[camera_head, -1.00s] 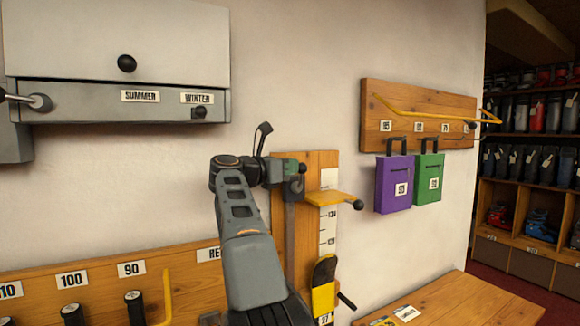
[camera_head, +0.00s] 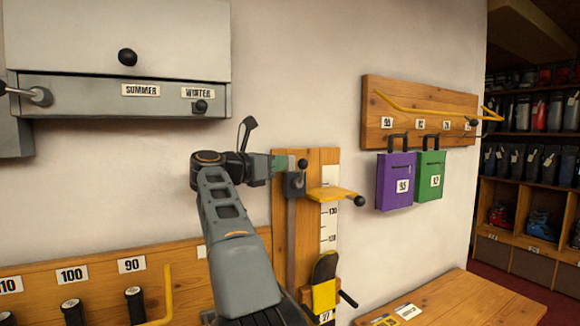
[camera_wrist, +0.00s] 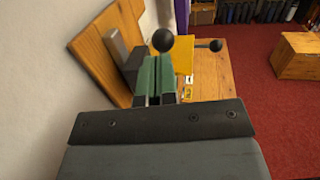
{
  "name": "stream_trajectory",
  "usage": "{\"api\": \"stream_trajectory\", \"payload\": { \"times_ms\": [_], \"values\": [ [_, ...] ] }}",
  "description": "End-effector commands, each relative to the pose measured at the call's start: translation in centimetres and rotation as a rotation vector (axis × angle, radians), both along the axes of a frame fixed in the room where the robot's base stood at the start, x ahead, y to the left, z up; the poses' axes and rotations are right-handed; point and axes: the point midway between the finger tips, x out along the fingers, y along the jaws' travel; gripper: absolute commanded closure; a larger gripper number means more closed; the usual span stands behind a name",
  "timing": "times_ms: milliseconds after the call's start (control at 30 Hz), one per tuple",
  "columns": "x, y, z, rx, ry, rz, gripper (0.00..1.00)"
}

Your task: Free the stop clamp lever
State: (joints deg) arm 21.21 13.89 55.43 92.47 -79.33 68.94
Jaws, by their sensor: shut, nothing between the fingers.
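The clamp is a dark grey block (camera_head: 294,184) on a grey rail of the wooden measuring board, with a black ball-ended lever (camera_head: 302,163) standing up from it. In the wrist view the lever's black ball (camera_wrist: 162,41) shows just beyond my fingertips, and the dark block (camera_wrist: 132,66) lies to their left. My gripper (camera_head: 284,164) has green fingers, closed together and empty, just left of the lever ball. In the wrist view the fingers (camera_wrist: 155,76) lie side by side. I cannot tell whether they touch the lever.
A yellow stop arm (camera_head: 330,194) with a black knob juts right from the board (camera_head: 283,225). A strapped black-and-yellow piece (camera_head: 324,285) stands below it. A wooden bench (camera_head: 450,300) lies at lower right.

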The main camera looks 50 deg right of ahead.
Motion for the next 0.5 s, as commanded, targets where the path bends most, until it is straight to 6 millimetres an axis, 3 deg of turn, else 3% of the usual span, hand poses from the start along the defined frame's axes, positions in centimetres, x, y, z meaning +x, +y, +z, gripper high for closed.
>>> {"api": "stream_trajectory", "payload": {
  "times_ms": [200, 500],
  "values": [
    [0.9, 4.5, -0.4, 0.0, -0.002, 0.004, 1.0],
    [1.6, 8.4, -0.3, -0.001, 0.001, 0.0, 1.0]
  ]
}}
